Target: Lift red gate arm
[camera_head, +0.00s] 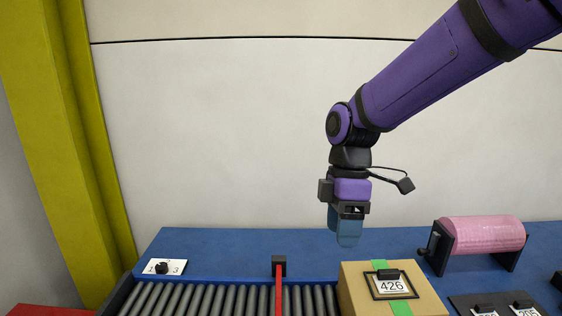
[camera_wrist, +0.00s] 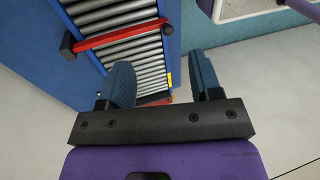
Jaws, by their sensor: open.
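The red gate arm (camera_head: 278,295) lies across the roller conveyor, with a black block at its far end in the head view. In the wrist view the red gate arm (camera_wrist: 118,36) spans the rollers between two black end pieces, ahead and to the left of my gripper. My gripper (camera_head: 348,240) hangs pointing down, right of the gate arm and above the blue table behind the cardboard box. In the wrist view my gripper (camera_wrist: 165,85) has its two blue-grey fingers apart with nothing between them.
Rollers (camera_head: 205,299) run under the gate arm. A cardboard box (camera_head: 433,303) labelled 426 stands right of it on the blue table (camera_head: 215,243). A pink roll (camera_head: 483,234) on a black stand is farther right. A white dial plate (camera_head: 177,266) sits at left.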

